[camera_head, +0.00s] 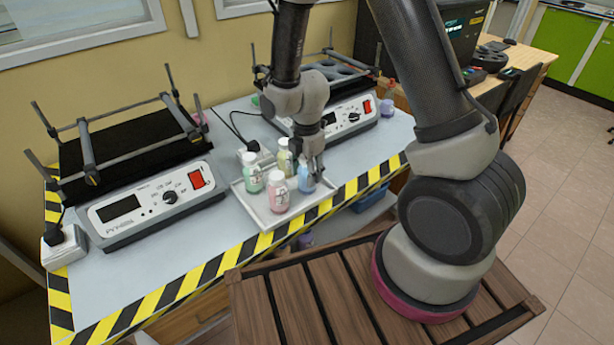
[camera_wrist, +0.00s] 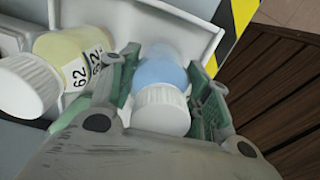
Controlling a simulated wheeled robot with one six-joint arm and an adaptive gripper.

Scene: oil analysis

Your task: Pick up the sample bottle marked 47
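Several small sample bottles with white caps stand on a light tray (camera_head: 264,220). A blue bottle (camera_head: 305,181) is at the tray's right side, with my gripper (camera_head: 313,164) down over it. In the wrist view the blue bottle (camera_wrist: 160,68) and its white cap lie between my two green fingers (camera_wrist: 165,92). The fingers are spread on either side, with small gaps beside the cap. No number shows on the blue bottle. A yellow bottle (camera_wrist: 72,54) beside the left finger reads 62. I cannot read the mark 47 on any bottle.
A green bottle (camera_head: 252,177) and a pink bottle (camera_head: 278,192) stand left of the blue one; the yellow bottle (camera_head: 285,158) is behind. Shaker devices stand left (camera_head: 150,200) and behind (camera_head: 345,118). The table has a striped front edge (camera_head: 215,265).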

